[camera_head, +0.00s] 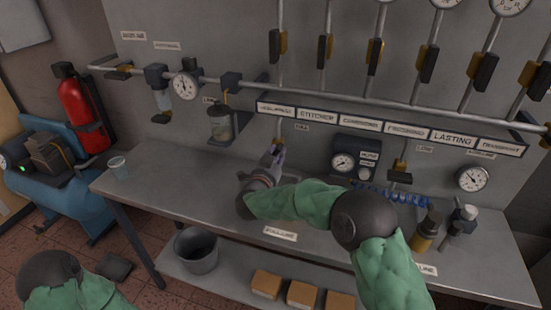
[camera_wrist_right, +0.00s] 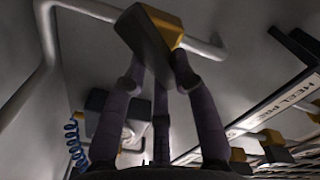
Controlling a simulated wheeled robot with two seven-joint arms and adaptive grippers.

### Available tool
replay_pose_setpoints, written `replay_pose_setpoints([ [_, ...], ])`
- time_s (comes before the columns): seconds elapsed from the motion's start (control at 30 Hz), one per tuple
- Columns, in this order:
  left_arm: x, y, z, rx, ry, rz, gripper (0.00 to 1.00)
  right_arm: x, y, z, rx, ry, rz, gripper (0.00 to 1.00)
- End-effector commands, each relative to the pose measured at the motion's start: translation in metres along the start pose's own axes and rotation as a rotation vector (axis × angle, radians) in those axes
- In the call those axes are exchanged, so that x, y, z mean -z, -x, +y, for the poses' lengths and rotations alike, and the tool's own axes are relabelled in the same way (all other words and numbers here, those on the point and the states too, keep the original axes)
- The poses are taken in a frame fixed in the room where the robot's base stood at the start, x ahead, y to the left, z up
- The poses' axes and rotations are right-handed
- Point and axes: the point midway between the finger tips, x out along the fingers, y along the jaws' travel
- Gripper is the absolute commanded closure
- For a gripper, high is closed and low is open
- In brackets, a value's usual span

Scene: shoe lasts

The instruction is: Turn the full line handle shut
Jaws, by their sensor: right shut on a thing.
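The full line valve (camera_head: 278,141) is a yellow body on a down pipe, left of a small label reading FULL (camera_head: 302,127). My right gripper (camera_head: 277,158) reaches up to it from below, above the bench. In the right wrist view the valve's yellow body (camera_wrist_right: 168,26) sits on a grey pipe, with its dark handle (camera_wrist_right: 142,38) in front. My right gripper's purple fingers (camera_wrist_right: 157,74) are shut around the lower part of the handle. The handle's exact angle is hard to tell in the head view. My left gripper is out of view; only that arm shows at the lower left.
A pipe rail (camera_head: 330,93) with gauges and several dark-handled valves runs along the wall. A regulator box (camera_head: 357,155) and blue coil stand right of my gripper.

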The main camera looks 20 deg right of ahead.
Motion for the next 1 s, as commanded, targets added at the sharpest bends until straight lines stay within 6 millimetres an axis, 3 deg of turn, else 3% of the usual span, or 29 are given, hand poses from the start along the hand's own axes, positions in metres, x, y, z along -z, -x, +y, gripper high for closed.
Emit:
replay_pose_setpoints([
  [0.4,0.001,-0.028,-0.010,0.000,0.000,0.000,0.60,-0.006,0.000,0.008,0.001,-0.396,-0.001,1.00],
  [1.0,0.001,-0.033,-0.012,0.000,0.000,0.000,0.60,-0.012,0.000,0.013,-0.001,-0.854,-0.002,1.00],
])
